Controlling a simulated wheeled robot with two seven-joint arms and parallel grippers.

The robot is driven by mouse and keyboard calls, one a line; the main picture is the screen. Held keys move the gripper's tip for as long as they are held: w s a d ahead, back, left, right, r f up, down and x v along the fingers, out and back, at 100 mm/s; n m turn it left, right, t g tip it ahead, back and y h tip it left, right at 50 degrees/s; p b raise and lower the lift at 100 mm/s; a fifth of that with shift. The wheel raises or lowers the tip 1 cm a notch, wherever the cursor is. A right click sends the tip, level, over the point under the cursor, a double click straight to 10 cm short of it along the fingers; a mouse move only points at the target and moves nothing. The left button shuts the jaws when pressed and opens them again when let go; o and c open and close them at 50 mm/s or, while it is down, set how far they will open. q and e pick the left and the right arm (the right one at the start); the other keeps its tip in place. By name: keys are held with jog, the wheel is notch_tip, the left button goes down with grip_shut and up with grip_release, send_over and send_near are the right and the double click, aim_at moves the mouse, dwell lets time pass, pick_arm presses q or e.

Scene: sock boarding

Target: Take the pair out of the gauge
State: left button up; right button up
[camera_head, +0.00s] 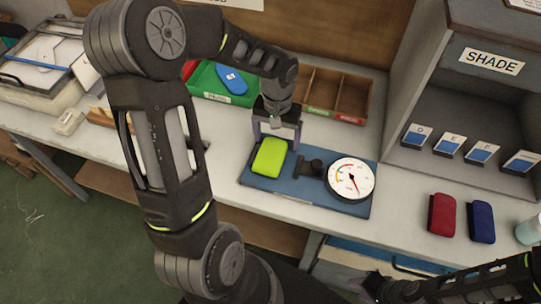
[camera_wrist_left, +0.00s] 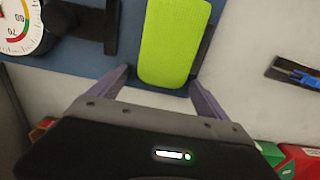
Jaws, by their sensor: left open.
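The gauge is a blue base (camera_head: 300,194) with a round white dial (camera_head: 350,178) and a dark clamp post (camera_head: 309,167). A lime-green folded pair (camera_head: 269,156) lies on the left part of the base, beside the post. It also shows in the left wrist view (camera_wrist_left: 172,40). My left gripper (camera_head: 277,140) is open at the far end of the pair. In the left wrist view its fingers (camera_wrist_left: 158,80) stand on either side of the pair's near end, with gaps. My right arm shows at the lower right; its gripper (camera_head: 378,287) is dark and its jaws are unclear.
A green bin (camera_head: 211,84) with a blue item and a wooden divided tray (camera_head: 340,92) stand behind the gauge. A red pair (camera_head: 441,214) and a navy pair (camera_head: 482,222) lie to the right, before the grey SHADE booth (camera_head: 490,60). Bare tabletop lies between.

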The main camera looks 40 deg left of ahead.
pick_arm(q)
jog(key=shift+c, duration=0.6)
jog(key=c, duration=1.5)
notch_tip(320, 180, up, 10)
jog(key=shift+b, duration=0.4)
jog(key=shift+d, duration=0.1)
